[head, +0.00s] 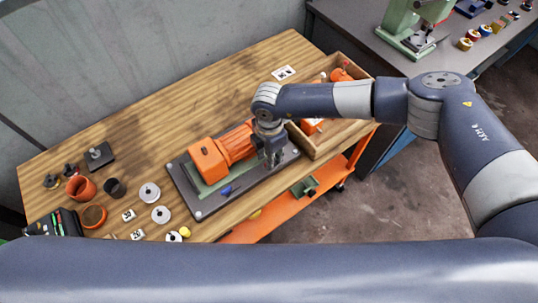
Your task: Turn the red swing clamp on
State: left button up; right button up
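I cannot clearly pick out a red swing clamp. An orange motor-like unit (222,150) lies on a dark base plate (200,209) on the wooden workbench, with a small blue part (226,190) at the plate's front. My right arm reaches in from the right. My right gripper (273,157) points down over the right end of the plate, beside the orange unit. It hides that end, and its fingers are too small and dark to tell open from shut. My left gripper is not in view.
A wooden tray (308,147) with orange-red items stands right of the plate. Washers (149,193), a red-orange cup (82,187), an orange ring (94,215) and number cards (129,215) lie at left. A grey table (375,48) stands behind.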

jog(key=shift+f, duration=0.95)
jog(key=shift+c, duration=0.6)
grip_shut()
